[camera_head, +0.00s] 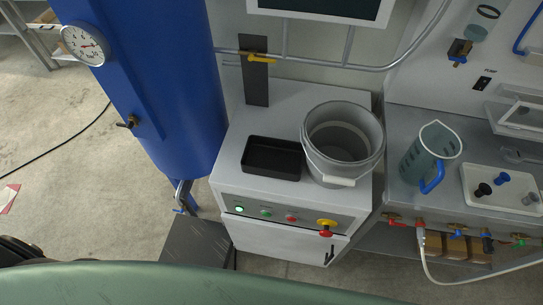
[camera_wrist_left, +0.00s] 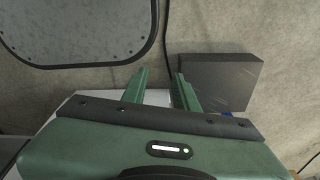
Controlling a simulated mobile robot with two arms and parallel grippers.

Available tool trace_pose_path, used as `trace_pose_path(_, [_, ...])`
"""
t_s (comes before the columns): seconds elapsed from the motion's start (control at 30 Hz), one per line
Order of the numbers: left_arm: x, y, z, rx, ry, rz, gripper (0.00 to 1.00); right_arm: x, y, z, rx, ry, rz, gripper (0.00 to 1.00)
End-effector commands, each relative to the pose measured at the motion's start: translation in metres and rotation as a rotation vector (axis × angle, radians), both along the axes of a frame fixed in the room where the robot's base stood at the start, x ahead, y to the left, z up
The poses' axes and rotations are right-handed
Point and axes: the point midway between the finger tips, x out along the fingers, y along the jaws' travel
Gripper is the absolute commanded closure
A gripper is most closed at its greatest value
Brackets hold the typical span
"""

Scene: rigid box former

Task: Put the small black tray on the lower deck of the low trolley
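The small black tray (camera_head: 272,158) lies flat and looks empty on top of the grey cabinet (camera_head: 262,110), left of a grey bucket. My left gripper (camera_wrist_left: 162,76) shows only in the left wrist view. Its two green fingers are apart, with nothing seen between them. The tray cannot be made out in that view, so I cannot tell how far the gripper is from it. My right gripper is in neither view.
The bucket (camera_head: 342,140) stands close to the tray's right side. A blue tank (camera_head: 160,90) rises left of the cabinet. A dark grey block (camera_head: 195,245) stands low beside the cabinet. A jug (camera_head: 425,158) stands on the right bench. Floor at the left is mostly clear, crossed by a cable.

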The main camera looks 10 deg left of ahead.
Motion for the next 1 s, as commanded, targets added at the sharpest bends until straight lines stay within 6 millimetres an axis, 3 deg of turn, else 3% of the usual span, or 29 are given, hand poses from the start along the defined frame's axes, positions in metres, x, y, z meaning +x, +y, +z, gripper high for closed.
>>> trace_pose_path(0.27, [0.044, -0.008, 0.028, -0.004, -0.03, 0.006, 0.71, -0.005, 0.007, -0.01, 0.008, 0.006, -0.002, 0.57])
trace_pose_path(0.47, [0.081, -0.014, 0.064, -0.008, -0.057, 0.011, 0.71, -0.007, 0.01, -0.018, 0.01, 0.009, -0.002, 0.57])
trace_pose_path(0.57, [0.103, -0.017, 0.095, -0.01, -0.077, 0.015, 0.71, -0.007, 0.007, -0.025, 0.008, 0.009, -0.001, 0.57])
trace_pose_path(0.7, [0.127, -0.021, 0.153, -0.013, -0.107, 0.021, 0.71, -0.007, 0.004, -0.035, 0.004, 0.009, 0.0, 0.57])
trace_pose_path(1.0, [0.15, -0.02, 0.254, -0.003, -0.192, 0.043, 0.71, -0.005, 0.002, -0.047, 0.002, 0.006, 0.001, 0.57])
